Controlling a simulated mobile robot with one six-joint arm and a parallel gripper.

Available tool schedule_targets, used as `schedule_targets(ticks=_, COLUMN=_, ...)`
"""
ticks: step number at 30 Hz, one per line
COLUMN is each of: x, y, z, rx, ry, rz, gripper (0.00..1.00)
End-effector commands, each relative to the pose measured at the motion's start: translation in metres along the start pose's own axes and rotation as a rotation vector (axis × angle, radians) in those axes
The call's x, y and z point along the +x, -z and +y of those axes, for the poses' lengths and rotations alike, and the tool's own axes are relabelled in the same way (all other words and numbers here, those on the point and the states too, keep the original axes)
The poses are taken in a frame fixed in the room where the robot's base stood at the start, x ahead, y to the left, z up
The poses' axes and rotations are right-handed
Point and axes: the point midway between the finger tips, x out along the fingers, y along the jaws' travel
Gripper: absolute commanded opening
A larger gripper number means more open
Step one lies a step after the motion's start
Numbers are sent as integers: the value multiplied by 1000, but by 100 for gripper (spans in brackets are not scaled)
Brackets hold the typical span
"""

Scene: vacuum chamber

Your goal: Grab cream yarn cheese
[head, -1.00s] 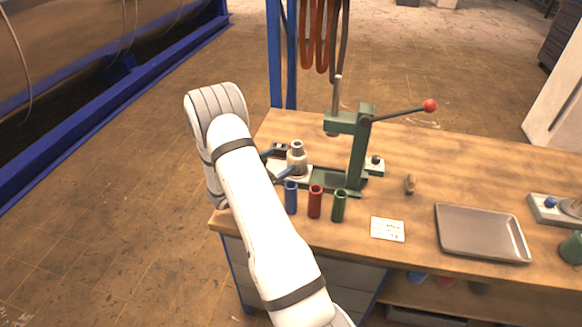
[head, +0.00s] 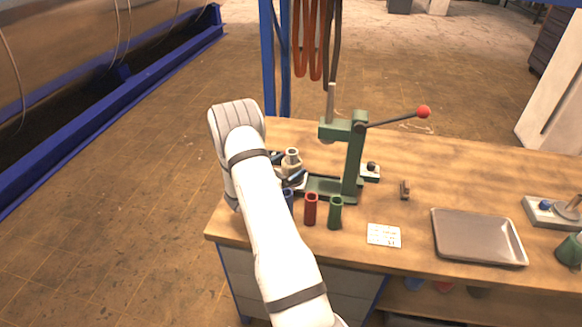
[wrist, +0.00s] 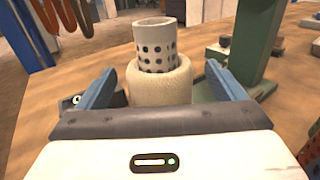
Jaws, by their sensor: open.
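The cream yarn cheese (wrist: 158,84) is a thick cream ring of yarn wound on a pale perforated tube (wrist: 157,48). It stands upright in the wrist view, between the two blue fingers of my gripper (wrist: 160,88). The fingers are open, one on each side, with a gap to the yarn visible on both sides. In the head view the cream yarn cheese (head: 291,165) stands at the table's left part, beside my gripper (head: 286,174), which is partly hidden by my arm.
A green press (head: 354,160) with a red-knobbed lever stands just right of the yarn cheese. Blue, red (head: 310,208) and green (head: 335,212) tubes stand in front. A card (head: 384,235) and a grey tray (head: 434,245) lie to the right.

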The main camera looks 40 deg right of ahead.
Motion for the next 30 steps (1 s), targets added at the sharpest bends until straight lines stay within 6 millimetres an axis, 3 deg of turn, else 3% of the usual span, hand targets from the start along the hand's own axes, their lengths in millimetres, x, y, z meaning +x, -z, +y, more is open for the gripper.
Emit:
schedule_targets(ticks=8, x=5, y=1, z=0, rx=-1, ry=-2, rz=1, gripper=89)
schedule_targets(ticks=27, x=4, y=1, z=1, rx=0, ry=-3, rz=1, gripper=37)
schedule_targets(ticks=30, x=4, y=0, z=1, rx=0, ry=-3, rz=0, gripper=37)
